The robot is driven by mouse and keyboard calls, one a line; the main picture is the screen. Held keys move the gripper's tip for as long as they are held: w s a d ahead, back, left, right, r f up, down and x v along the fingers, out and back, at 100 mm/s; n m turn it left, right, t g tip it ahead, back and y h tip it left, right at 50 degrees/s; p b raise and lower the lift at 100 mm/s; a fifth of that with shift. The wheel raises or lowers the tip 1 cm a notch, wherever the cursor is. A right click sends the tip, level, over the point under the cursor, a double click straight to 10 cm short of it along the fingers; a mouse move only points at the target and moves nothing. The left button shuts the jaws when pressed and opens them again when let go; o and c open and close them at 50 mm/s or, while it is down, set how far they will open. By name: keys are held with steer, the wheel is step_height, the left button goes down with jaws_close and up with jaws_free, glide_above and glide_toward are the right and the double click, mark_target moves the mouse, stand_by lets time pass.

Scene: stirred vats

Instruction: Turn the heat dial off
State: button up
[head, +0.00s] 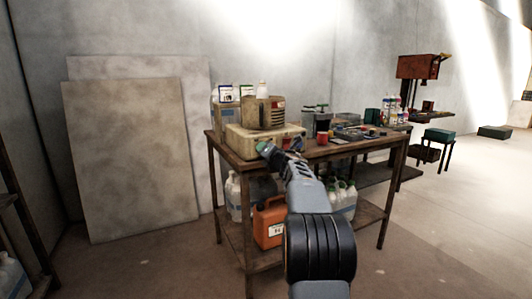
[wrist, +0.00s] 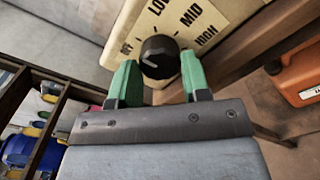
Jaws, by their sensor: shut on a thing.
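The panel is marked LOW, MID and HIGH, with a partly hidden label at the left of the dial. My gripper (wrist: 158,78) has its green fingers on both sides of the dial and is shut on it. A pale mark shows on the dial, but I cannot tell clearly which label it points to. In the head view my gripper (head: 265,147) is at the front of the cream heater base (head: 240,138), and the dial is hidden there. A beige vat (head: 263,114) stands on the base.
The base stands on a wooden table (head: 335,150) with jars, a red cup (head: 323,124) and bottles. An orange can (head: 268,225) and white jugs sit on the shelf below; the can also shows in the wrist view (wrist: 300,65). Floor in front is clear.

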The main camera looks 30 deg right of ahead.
steer(key=o, duration=0.9)
steer(key=shift+o, duration=0.2)
steer(key=s+a, duration=0.2)
steer(key=s, duration=1.1)
steer(key=shift+s+p, duration=0.35)
steer(key=shift+p, duration=0.05)
steer(key=shift+r, duration=0.1)
steer(key=s+a+r+m+g+h+p, duration=0.2)
steer(key=a+r+m+g+h+p, duration=0.2)
steer(key=a+r+m+p, duration=1)
steer(key=s+a+m+g+y+p, duration=0.6)
steer(key=s+a+m+g+p, duration=0.4)
steer(key=s+a+p, duration=0.5)
steer(key=s+m+p, duration=0.1)
steer(key=s+p, duration=0.1)
steer(key=p, duration=0.4)
steer(key=shift+s+a+f+m+y+p, duration=0.2)
steer(key=shift+s+f+m+y+p, duration=0.1)
steer(key=shift+y+p, duration=0.1)
